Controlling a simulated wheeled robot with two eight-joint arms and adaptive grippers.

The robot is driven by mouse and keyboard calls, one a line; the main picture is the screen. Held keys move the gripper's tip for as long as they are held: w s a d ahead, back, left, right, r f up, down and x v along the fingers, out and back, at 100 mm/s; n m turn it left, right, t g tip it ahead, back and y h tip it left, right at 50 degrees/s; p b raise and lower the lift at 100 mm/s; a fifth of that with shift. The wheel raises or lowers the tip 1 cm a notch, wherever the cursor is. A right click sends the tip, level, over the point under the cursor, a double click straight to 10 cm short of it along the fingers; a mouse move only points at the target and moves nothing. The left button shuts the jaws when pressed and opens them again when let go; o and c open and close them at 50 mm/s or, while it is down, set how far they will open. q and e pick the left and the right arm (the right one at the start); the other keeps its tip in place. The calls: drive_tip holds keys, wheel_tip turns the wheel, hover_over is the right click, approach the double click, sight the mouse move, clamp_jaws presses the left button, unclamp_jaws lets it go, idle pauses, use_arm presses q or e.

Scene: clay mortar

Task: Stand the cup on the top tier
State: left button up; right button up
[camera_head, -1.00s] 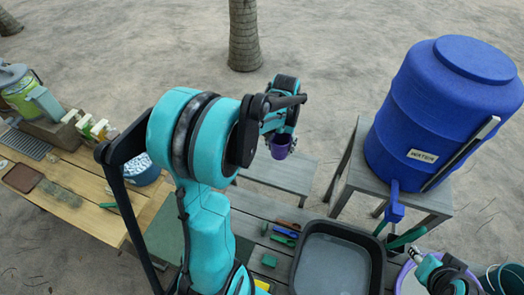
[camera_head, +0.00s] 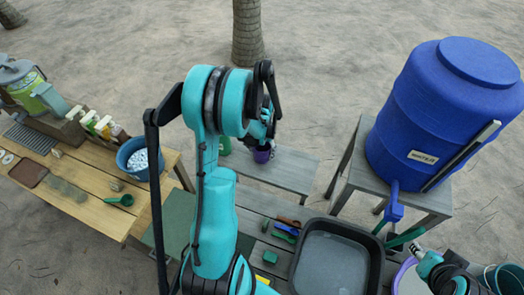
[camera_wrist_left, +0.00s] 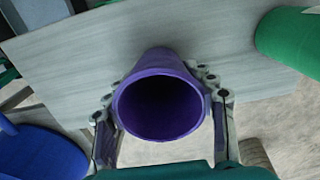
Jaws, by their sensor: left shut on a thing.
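The purple cup (camera_head: 262,156) is in my left gripper (camera_head: 266,142), at the left part of a grey plank shelf (camera_head: 290,172). In the left wrist view, the gripper's fingers (camera_wrist_left: 163,115) are shut on both sides of the cup (camera_wrist_left: 160,105), and its dark open mouth faces the camera. The grey shelf (camera_wrist_left: 100,55) lies behind it; I cannot tell whether the cup touches it. A green cylindrical thing (camera_wrist_left: 290,42) is at the right of that view and shows beside my arm in the head view (camera_head: 224,146). My right gripper (camera_head: 425,258) is low at the right, its fingers unclear.
A black basin (camera_head: 330,262) and several small tools lie on the nearer grey table (camera_head: 250,222). A blue water barrel (camera_head: 440,110) stands on a stand at the right. A wooden table (camera_head: 90,215) at the left holds a blue bucket (camera_head: 135,160). The shelf's right part is clear.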

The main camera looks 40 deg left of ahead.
use_arm(q)
drive_tip(key=shift+s, duration=0.2)
drive_tip(key=o, duration=1.2)
drive_tip(key=shift+f, duration=0.1)
drive_tip(key=shift+c, duration=0.2)
drive_tip(key=shift+w, duration=0.15)
